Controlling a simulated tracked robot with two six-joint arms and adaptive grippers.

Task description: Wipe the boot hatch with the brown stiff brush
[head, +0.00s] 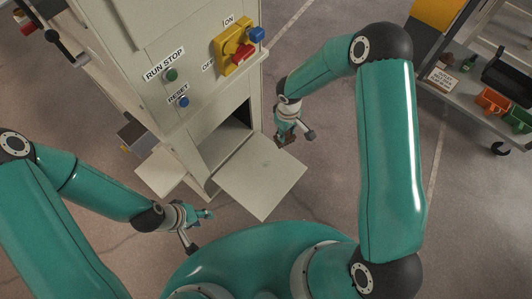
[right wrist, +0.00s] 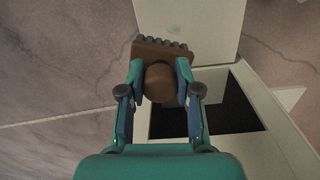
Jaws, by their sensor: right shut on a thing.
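The brown stiff brush (right wrist: 163,50) is in my right gripper (right wrist: 159,90), whose fingers are shut around its round handle. Its dark bristles point away from the gripper, toward the top of the right wrist view. In the head view the right gripper (head: 292,130) hangs above the far right edge of the boot hatch, and the brush (head: 287,139) is small there. The boot hatch (head: 257,178) is a pale flap hanging open at the cabinet's foot; it also shows in the right wrist view (right wrist: 190,22). Contact between brush and hatch cannot be told. My left gripper (head: 202,230) is open and empty, left of the hatch.
The pale cabinet (head: 185,135) rises behind the hatch, with a dark opening (head: 232,128), buttons and a yellow switch (head: 232,48). A grey cart (head: 463,82) with orange and green bins stands at the upper right. The floor right of the hatch is clear.

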